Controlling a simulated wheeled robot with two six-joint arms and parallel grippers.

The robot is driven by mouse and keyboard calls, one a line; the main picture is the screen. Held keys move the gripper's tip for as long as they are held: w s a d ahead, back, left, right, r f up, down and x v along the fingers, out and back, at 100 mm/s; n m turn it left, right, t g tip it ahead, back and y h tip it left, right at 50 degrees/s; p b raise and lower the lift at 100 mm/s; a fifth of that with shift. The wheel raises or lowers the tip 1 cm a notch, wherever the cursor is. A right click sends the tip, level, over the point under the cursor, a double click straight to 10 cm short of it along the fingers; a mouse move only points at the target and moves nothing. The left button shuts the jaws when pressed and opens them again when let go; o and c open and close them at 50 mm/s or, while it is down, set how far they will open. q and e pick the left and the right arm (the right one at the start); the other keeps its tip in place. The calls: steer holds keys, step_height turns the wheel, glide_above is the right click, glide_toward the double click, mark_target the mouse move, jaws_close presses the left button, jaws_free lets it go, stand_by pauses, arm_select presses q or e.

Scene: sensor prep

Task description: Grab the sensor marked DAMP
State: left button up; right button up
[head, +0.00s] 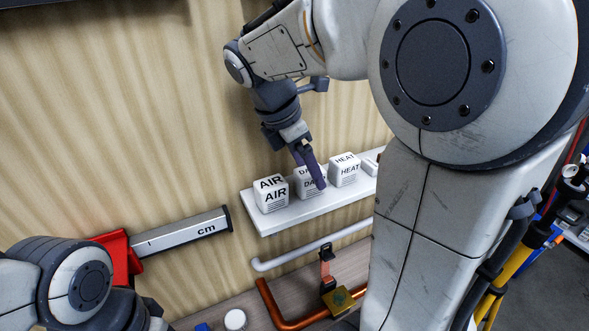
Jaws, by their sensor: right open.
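The sensor marked DAMP (302,190) is a white cube with dark lettering on a white shelf (300,215). It stands between the cube marked AIR (271,194) on its left and the cube marked HEAT (344,171) on its right. My right gripper (314,178) points down at the DAMP cube, is open, and its finger covers part of the lettering. I cannot tell whether the fingers touch the cube. My left arm shows at the lower left, but its gripper is out of view.
Another white piece (371,162) sits at the shelf's right, partly hidden by my right arm. Below are a white pipe (310,248), a copper pipe (270,302) and a brass fitting (339,300). A ruler marked cm (180,233) with a red end is on the wooden wall.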

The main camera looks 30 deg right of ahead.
steer(key=shift+x, duration=1)
steer(key=shift+c, duration=0.3)
jaws_close()
